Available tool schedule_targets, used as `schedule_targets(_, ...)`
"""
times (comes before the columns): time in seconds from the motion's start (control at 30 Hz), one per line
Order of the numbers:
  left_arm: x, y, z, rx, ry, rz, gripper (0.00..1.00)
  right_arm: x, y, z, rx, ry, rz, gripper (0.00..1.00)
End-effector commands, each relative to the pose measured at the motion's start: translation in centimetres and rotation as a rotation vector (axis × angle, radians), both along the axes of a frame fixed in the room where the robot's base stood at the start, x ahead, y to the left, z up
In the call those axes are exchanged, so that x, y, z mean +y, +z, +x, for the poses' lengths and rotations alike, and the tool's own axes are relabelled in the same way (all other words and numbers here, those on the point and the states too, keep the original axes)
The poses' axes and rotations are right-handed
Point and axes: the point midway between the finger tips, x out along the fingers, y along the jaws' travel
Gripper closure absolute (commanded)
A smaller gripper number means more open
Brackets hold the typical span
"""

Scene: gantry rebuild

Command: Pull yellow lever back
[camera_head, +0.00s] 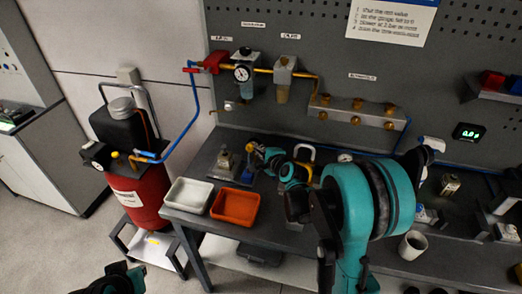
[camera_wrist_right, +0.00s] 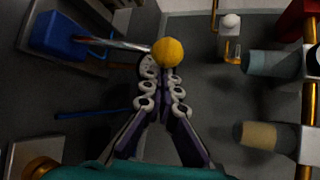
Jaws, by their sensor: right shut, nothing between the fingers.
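The yellow lever shows in the right wrist view as a round yellow knob (camera_wrist_right: 169,52) on a thin metal rod (camera_wrist_right: 115,43) coming from a blue block (camera_wrist_right: 58,34). My right gripper (camera_wrist_right: 160,78) is shut and empty. Its fingers meet just below the knob in that picture, and the knob overlaps the tips. I cannot tell whether they touch. In the head view my right gripper (camera_head: 261,152) is over the bench behind the orange tray; I cannot make out the knob clearly there. A piece of my left arm or gripper (camera_head: 118,280) shows at the bottom left, its jaws not readable.
A white tray (camera_head: 187,196) and an orange tray (camera_head: 235,206) stand at the bench's front left. A red tank (camera_head: 136,200) stands left. A mug (camera_head: 412,246) is at right.

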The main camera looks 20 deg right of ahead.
Motion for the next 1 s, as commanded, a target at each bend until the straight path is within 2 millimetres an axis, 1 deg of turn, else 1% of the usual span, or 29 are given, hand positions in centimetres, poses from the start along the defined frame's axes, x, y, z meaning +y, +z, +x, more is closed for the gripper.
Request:
schedule_targets(0.2,0.0,-0.1,0.0,0.000,0.000,0.000,1.00,0.0,0.0,0.0,-0.003,0.000,-0.002,1.00)
schedule_targets(0.4,0.0,-0.8,0.0,0.000,0.000,0.000,1.00,0.3,0.0,-0.4,-0.037,0.000,-0.023,1.00)
schedule_targets(0.73,0.0,-1.4,0.0,0.000,0.000,0.000,1.00,0.5,0.2,-0.8,-0.077,0.000,-0.050,1.00)
schedule_targets(1.0,0.0,-2.8,0.0,0.000,0.000,0.000,1.00,1.2,0.3,-1.7,-0.162,0.001,-0.106,1.00)
